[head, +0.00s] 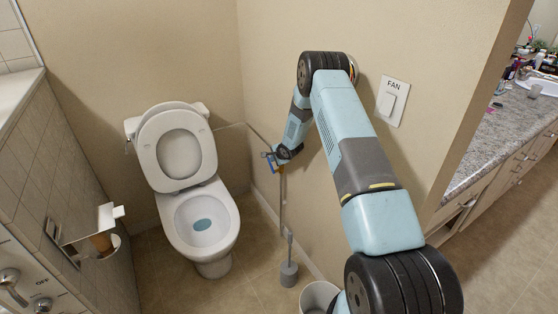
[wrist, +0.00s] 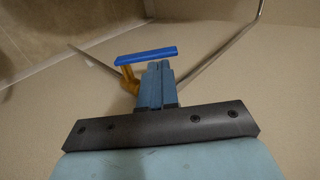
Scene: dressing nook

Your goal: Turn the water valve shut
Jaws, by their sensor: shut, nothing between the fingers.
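The water valve has a flat blue lever handle (wrist: 147,55) on a brass-yellow body (wrist: 128,80). It sits on a thin metal pipe (wrist: 215,58) that runs along the beige wall. In the head view the valve's blue handle (head: 268,155) is small, to the right of the toilet. My gripper (wrist: 158,66) is shut and empty. In the wrist view its fingertips are just below the handle's right half; I cannot tell whether they touch it. In the head view my gripper (head: 276,154) is beside the valve, partly hidden by my own wrist.
The white toilet (head: 205,215) stands left of the valve with its lid up. A grey toilet brush (head: 289,270) and a white bin (head: 318,297) stand on the floor below. A fan switch (head: 392,101) is on the right wall. A paper holder (head: 98,228) juts out at left.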

